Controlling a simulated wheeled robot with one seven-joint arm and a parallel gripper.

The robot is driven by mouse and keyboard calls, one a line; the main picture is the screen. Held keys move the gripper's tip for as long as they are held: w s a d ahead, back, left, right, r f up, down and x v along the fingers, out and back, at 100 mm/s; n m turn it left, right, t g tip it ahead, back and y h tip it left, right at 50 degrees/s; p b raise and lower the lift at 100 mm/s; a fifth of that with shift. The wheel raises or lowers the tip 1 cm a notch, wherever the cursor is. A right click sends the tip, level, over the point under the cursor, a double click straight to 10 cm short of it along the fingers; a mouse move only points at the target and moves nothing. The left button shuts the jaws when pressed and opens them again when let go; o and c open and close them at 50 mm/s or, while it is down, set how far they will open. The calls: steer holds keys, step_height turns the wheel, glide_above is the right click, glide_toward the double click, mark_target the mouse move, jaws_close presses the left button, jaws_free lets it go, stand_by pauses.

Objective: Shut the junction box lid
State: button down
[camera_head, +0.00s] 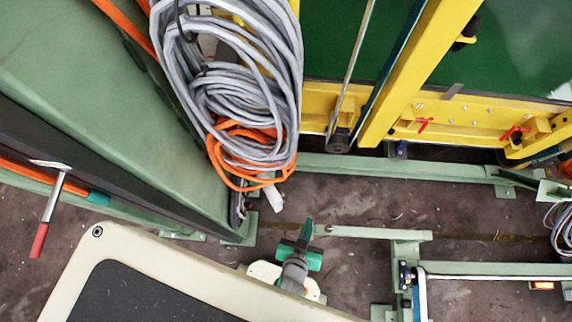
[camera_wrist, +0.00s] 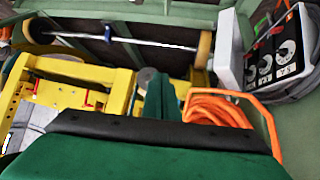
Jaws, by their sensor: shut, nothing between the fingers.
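My gripper (camera_head: 306,230) shows at the lower middle of the head view, its green fingers closed together and empty. In the wrist view my gripper (camera_wrist: 161,82) points up the picture, with its fingers together and nothing between them. I cannot clearly make out a junction box or its lid. In the wrist view a black panel with white dials (camera_wrist: 274,57) stands at the upper right, with a pale upright plate (camera_wrist: 229,48) on its left side. I cannot tell whether this plate is the lid. My gripper is apart from both.
A hanging grey cable coil (camera_head: 235,85) with orange cable (camera_head: 250,140) is beyond my gripper. A yellow frame (camera_head: 440,112) stands behind. Green rails (camera_head: 380,168) cross the floor. A red-handled lever (camera_head: 45,215) is at left. Bare floor (camera_head: 340,205) lies between.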

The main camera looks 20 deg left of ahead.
steer(key=w+a+f+n+g+y, duration=0.25)
steer(key=w+f+g, duration=0.5)
steer(key=f, duration=0.65)
steer(key=w+a+r+n+g+y, duration=0.2)
steer(key=w+r+n+g+y, duration=0.35)
steer(key=w, duration=0.65)
steer(key=s+a+f+n+t, duration=0.1)
steer(key=s+a+f, duration=0.3)
steer(key=a+f, duration=0.2)
steer(key=shift+s+a+f+n+h, duration=0.15)
steer(key=shift+a+f+n+h, duration=0.2)
steer(key=shift+a, duration=0.85)
steer(key=shift+s, duration=0.1)
